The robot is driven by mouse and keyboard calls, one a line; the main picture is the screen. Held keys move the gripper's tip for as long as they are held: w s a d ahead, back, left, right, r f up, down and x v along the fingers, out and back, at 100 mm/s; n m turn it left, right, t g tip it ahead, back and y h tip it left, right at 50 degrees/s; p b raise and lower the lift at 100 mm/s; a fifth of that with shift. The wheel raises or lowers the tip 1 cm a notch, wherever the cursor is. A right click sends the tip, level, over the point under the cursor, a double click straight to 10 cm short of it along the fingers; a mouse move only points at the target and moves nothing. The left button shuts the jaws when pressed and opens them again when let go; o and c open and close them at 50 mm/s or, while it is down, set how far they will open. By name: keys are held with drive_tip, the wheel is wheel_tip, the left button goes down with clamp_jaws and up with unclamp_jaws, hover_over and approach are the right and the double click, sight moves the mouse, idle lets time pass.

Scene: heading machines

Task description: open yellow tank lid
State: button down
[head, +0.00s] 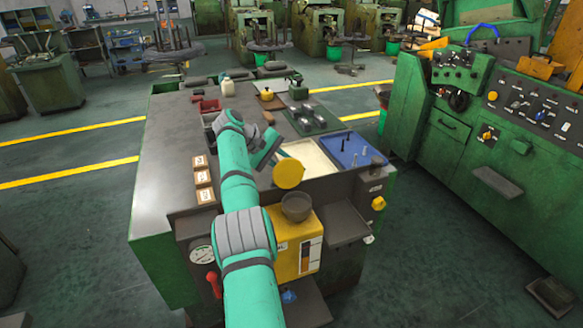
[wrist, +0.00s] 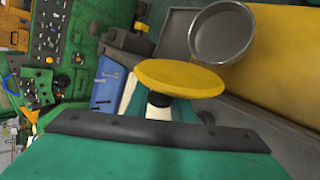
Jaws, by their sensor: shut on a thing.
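The yellow tank (head: 290,262) is mounted on the front of the green workbench. Its dark round filler neck (head: 297,205) is uncovered; its open grey mouth (wrist: 222,36) shows in the wrist view. My gripper (head: 275,157) is shut on the round yellow lid (head: 289,174) and holds it tilted, apart from the neck and just behind and above it. In the wrist view the lid (wrist: 180,78) hides most of the fingertips and overlaps the near edge of the mouth.
A cream tray (head: 312,158) and a blue tray (head: 355,150) with small upright parts lie behind the lid. A gauge (head: 202,253) and red handle (head: 214,284) sit left of the tank. A green machine (head: 490,130) stands right. The bench's left top is mostly clear.

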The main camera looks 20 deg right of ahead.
drive_tip(key=shift+w, duration=0.2)
drive_tip(key=shift+s+d, duration=0.1)
drive_tip(key=shift+d, duration=0.05)
drive_tip(key=c, duration=1.6)
unclamp_jaws()
drive_tip(key=shift+s+a+f, duration=0.1)
drive_tip(key=shift+a, duration=0.25)
